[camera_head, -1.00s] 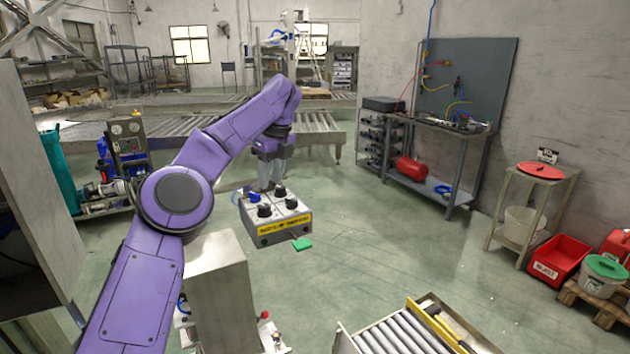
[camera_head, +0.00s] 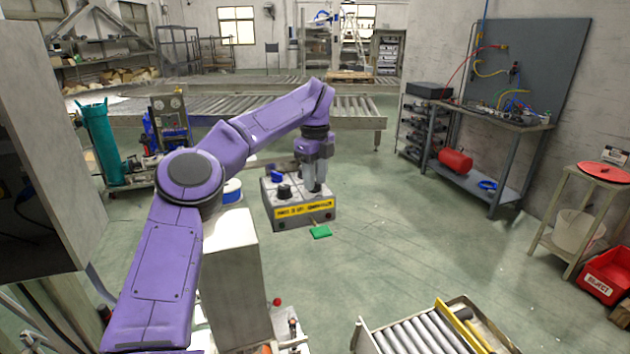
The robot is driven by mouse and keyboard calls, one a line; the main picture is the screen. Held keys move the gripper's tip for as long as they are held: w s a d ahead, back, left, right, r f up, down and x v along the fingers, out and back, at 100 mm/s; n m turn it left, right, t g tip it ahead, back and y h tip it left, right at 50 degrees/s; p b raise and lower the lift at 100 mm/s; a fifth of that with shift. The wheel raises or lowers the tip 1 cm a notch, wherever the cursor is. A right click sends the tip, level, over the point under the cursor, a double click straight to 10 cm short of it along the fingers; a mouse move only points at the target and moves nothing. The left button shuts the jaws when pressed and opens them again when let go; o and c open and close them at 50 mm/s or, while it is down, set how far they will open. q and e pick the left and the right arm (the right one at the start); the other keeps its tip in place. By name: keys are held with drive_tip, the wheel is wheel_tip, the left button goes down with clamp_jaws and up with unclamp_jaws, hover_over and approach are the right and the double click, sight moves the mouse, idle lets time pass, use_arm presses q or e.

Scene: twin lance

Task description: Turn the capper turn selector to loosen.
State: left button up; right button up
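The grey control box (camera_head: 305,215) stands in mid-picture, with a yellow label strip (camera_head: 304,209) on its front. A black knob (camera_head: 284,191) shows on the left part of its top, and a blue part shows behind it. My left gripper (camera_head: 314,187) points down over the right part of the box top. Its fingertips are at or just above the panel and hide the knobs there. I cannot tell whether the fingers hold a knob, or read which knob is the turn selector. My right gripper is not in view.
A green tag (camera_head: 320,232) sticks out at the box's front. A roller conveyor (camera_head: 415,335) lies at the front right. A workbench (camera_head: 490,115) with a red cylinder (camera_head: 455,160) below stands at the right. Open floor lies between the box and the bench.

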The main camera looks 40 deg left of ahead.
use_arm(q)
drive_tip(key=shift+s+d, duration=0.1)
drive_tip(key=shift+s, duration=0.05)
drive_tip(key=shift+f, duration=0.1)
clamp_jaws()
drive_tip(key=shift+m, duration=0.3)
drive_tip(key=m+p, duration=0.3)
drive_tip(key=m, duration=0.2)
drive_tip(key=shift+r, duration=0.2)
drive_tip(key=m+p, duration=0.2)
drive_tip(key=m, duration=0.2)
drive_tip(key=shift+m+p, duration=0.7)
drive_tip(key=shift+m, duration=0.4)
drive_tip(key=shift+f, duration=0.1)
